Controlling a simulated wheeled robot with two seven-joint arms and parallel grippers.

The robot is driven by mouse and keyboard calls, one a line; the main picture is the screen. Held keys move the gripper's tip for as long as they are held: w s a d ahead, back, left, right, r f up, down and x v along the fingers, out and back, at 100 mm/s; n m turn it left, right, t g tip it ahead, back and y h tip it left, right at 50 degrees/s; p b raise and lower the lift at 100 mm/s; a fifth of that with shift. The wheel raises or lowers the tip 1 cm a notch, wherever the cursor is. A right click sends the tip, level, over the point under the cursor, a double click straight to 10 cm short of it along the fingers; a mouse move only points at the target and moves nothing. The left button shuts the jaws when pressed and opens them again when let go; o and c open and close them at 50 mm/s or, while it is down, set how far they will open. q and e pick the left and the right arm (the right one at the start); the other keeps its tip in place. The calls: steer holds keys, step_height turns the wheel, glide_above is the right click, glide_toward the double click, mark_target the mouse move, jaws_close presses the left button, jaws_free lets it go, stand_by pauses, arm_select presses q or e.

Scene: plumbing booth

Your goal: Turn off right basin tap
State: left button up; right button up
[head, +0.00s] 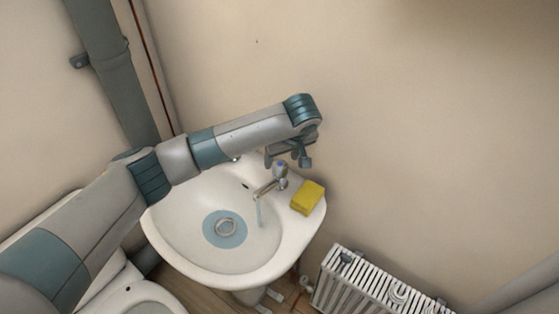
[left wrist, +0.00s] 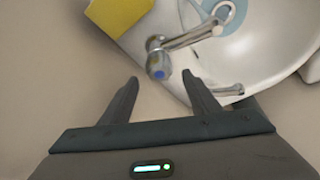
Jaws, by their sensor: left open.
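The right basin tap (head: 279,177) is chrome with a blue-marked top, on the back right of the white basin (head: 184,226). A thin stream of water (head: 258,212) falls from its spout. I see no contact with the tap. My right gripper is not in view.
A yellow sponge (head: 308,197) lies on the basin rim beside the tap. Another tap (left wrist: 228,90) sits on the basin's other side. A white radiator (head: 372,285) stands at the lower right. The wall is close behind the basin.

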mark_target(280, 163)
arm_select(q)
steer(key=shift+p+x, duration=0.35)
steer(key=shift+x, duration=1.95)
steer(key=shift+c, duration=0.7)
steer(key=c, duration=0.9)
